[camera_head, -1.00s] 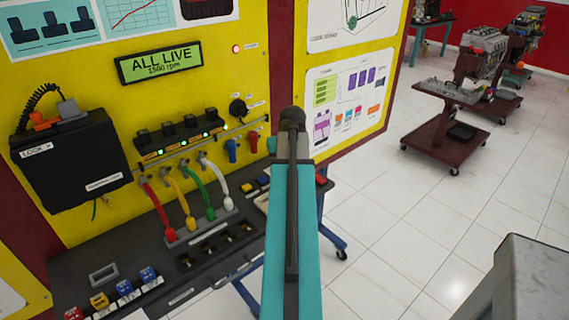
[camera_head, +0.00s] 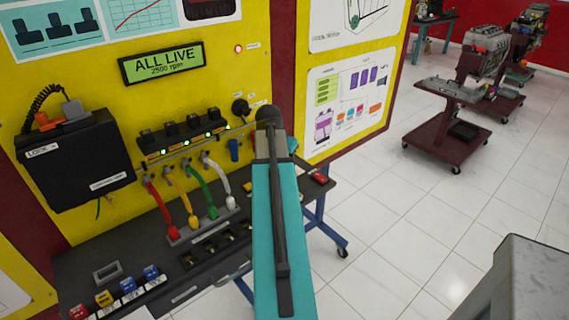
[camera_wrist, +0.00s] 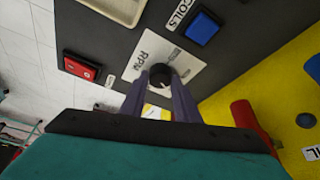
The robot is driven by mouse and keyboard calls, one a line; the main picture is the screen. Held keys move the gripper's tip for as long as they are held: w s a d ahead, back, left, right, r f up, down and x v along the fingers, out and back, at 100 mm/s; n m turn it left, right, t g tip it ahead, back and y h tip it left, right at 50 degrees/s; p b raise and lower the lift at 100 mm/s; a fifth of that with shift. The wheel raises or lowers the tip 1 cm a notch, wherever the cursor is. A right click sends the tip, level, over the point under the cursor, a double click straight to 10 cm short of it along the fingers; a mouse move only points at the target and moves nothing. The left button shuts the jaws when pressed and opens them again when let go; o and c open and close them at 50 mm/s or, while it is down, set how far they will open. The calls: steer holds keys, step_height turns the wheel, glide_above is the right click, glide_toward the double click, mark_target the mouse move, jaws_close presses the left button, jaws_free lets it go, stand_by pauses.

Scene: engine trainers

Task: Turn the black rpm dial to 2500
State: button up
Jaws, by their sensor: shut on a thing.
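The black rpm dial (camera_wrist: 160,75) sits on a white plate marked RPM (camera_wrist: 143,62) on the dark console in the wrist view. My gripper (camera_wrist: 161,92) is shut on the dial, one purple-grey finger on each side. In the head view my arm hides the dial and the gripper's tips. The green display (camera_head: 162,62) on the yellow board reads ALL LIVE, with what looks like 2500 rpm in small text below.
A blue COILS button (camera_wrist: 203,26) and a red switch (camera_wrist: 82,66) flank the dial's plate. A red cylinder (camera_wrist: 250,117) stands close to the right finger. Coloured leads (camera_head: 190,195) hang at the board's front. Open tiled floor (camera_head: 400,220) lies to the right.

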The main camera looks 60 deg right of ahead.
steer(key=shift+m+g, duration=0.3)
steer(key=shift+m, duration=0.3)
steer(key=o, duration=1)
steer(key=shift+o, duration=0.2)
steer(key=shift+r, duration=0.1)
steer(key=b+v, duration=0.2)
steer(key=v, duration=1.1)
steer(key=shift+r, duration=0.25)
steer(key=shift+w+r, duration=0.1)
